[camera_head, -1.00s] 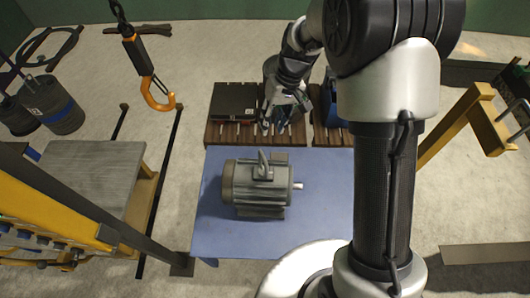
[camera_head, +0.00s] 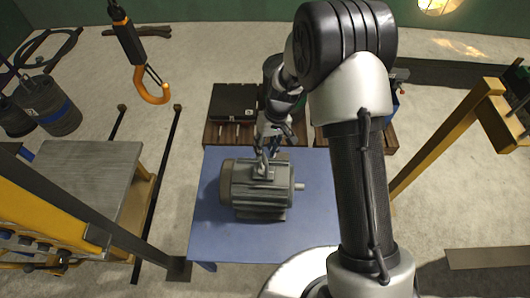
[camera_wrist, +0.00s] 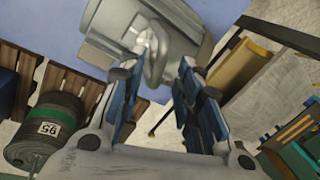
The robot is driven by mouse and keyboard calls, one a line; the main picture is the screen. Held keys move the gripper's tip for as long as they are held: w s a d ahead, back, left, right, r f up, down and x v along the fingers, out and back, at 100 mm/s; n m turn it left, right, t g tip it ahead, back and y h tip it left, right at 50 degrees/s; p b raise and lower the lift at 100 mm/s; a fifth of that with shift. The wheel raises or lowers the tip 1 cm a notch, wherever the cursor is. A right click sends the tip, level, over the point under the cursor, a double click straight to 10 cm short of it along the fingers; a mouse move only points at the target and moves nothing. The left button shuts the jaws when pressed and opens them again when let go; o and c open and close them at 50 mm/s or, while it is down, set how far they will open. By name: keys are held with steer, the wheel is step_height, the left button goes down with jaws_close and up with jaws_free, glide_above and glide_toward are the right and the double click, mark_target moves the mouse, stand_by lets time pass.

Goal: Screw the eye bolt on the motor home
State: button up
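The grey finned motor (camera_head: 240,190) lies on the blue table top (camera_head: 315,185). The eye bolt (camera_head: 263,166) stands upright on top of the motor, its ring up; it also shows in the wrist view (camera_wrist: 158,48). My gripper (camera_head: 267,146) is close to the eye bolt, at the ring's far side in the head view. In the wrist view my gripper (camera_wrist: 156,72) is open, with a finger on each side of the ring and gaps between. Whether the bolt's thread is seated in the motor is hidden.
An orange crane hook (camera_head: 152,93) hangs at the upper left. A black case (camera_head: 233,102) lies on a wooden pallet (camera_head: 225,136) behind the table. A barrel marked 95 (camera_wrist: 45,130) shows in the wrist view. Yellow frames stand on both sides.

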steer(key=shift+a+f, duration=0.1)
steer(key=shift+f, duration=0.6)
steer(key=shift+c, duration=0.3)
jaws_close()
